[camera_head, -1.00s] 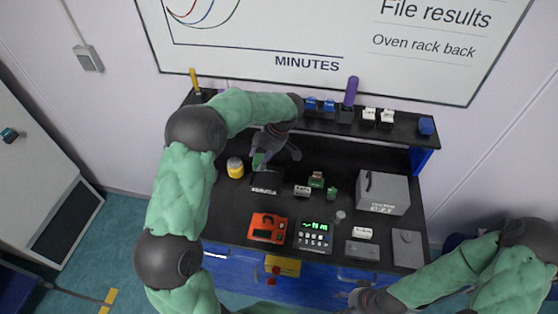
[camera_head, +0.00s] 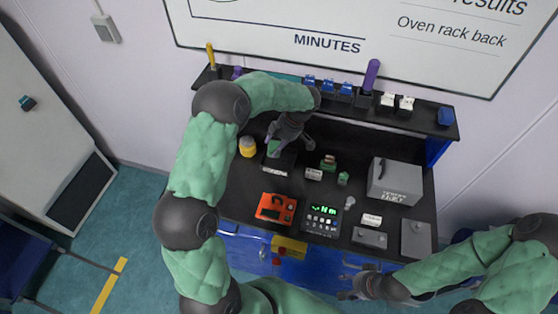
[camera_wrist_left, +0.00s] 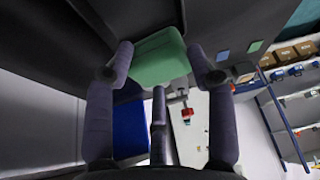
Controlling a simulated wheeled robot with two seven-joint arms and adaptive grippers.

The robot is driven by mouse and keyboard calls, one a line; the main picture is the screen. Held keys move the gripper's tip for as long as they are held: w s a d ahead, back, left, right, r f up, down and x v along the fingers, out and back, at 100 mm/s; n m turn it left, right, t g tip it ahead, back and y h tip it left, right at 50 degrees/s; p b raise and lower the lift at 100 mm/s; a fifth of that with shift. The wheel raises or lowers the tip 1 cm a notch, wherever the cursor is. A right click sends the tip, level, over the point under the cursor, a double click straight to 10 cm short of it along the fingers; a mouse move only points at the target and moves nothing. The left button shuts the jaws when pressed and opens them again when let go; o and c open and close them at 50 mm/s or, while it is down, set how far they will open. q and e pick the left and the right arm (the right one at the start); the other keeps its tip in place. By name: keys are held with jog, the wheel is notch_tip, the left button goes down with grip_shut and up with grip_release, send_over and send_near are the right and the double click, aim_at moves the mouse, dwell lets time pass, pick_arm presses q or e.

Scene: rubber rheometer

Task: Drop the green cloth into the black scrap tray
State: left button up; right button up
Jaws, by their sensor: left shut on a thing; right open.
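The green cloth (camera_head: 273,148) is a small block-like piece between the fingers of my left gripper (camera_head: 279,143). In the left wrist view the cloth (camera_wrist_left: 160,57) sits between the two fingertips of the left gripper (camera_wrist_left: 163,68). The black scrap tray (camera_head: 284,168) lies on the dark bench just below the cloth. The cloth appears over the tray's back part; I cannot tell whether it touches the tray. My right gripper (camera_head: 362,285) is open and empty at the bench's front edge, low in the head view.
A yellow-capped jar (camera_head: 248,147) stands left of the tray. An orange device (camera_head: 275,208) and a dark keypad instrument (camera_head: 321,219) stand in front. Small labelled blocks (camera_head: 314,174) are to the right, with a grey box (camera_head: 396,181) beyond. A raised shelf (camera_head: 423,124) runs behind.

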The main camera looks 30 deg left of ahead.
pick_arm(q)
jog(key=o, duration=1.1)
jog(key=v, duration=1.2)
jog(key=shift+s, duration=0.1)
